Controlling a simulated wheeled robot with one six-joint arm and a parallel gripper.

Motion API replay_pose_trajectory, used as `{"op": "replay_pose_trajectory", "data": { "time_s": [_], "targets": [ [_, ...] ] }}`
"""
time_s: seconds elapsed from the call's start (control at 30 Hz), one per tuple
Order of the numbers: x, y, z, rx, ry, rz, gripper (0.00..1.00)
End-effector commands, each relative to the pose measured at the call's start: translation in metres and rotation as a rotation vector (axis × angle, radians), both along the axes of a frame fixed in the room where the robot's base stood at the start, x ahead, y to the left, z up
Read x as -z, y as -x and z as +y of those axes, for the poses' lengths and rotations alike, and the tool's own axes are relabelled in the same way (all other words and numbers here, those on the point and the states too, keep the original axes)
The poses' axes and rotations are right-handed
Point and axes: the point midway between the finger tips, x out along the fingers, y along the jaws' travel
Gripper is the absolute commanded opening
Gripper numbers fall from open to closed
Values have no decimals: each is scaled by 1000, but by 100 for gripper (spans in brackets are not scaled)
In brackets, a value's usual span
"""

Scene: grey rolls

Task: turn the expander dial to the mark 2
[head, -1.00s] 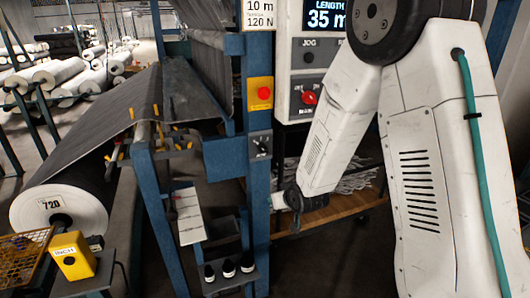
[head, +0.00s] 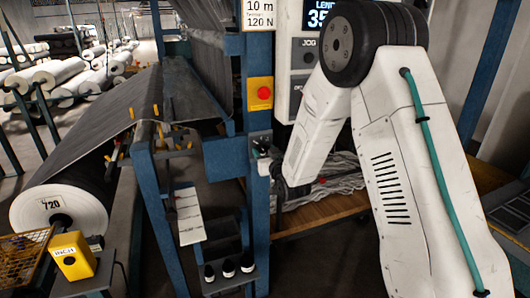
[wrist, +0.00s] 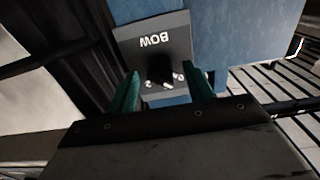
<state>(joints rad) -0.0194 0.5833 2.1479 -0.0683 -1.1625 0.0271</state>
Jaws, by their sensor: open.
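The dial is a dark knob (wrist: 160,70) on a grey plate (wrist: 183,38) lettered BOW, upside down in the wrist view. Small white marks show by the knob, too small to read, and I cannot tell where the dial points. In the head view the plate (head: 254,136) sits on the blue post, partly covered by my gripper (head: 264,152). My gripper is open; its green fingers (wrist: 165,84) stand either side of the knob in the wrist view, with gaps showing. I cannot tell how far the tips reach along it.
A yellow box with a red button (head: 262,93) is on the blue post (head: 257,210) just above the dial. The control panel (head: 300,60) stands right of the post, partly behind my arm. A white roll (head: 60,212) and a yellow INCH box (head: 73,256) are at left.

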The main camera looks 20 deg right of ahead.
Motion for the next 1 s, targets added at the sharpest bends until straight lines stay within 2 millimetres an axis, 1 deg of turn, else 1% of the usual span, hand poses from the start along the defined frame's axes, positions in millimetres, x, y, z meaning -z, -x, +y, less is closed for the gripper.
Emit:
{"op": "replay_pose_trajectory", "data": {
  "time_s": [0.1,0.37,0.4,0.47,0.5,0.53,0.83,1.0],
  "targets": [
    [1,-7,1,0,0,2,51],
    [0,-8,1,0,0,2,51],
    [0,-8,1,0,0,2,40],
    [0,-8,1,0,0,2,24],
    [0,-8,1,0,0,2,12],
    [0,-8,1,0,0,1,7],
    [0,-8,1,0,-21,3,7],
    [0,-8,1,0,-88,8,7]
  ]
}}
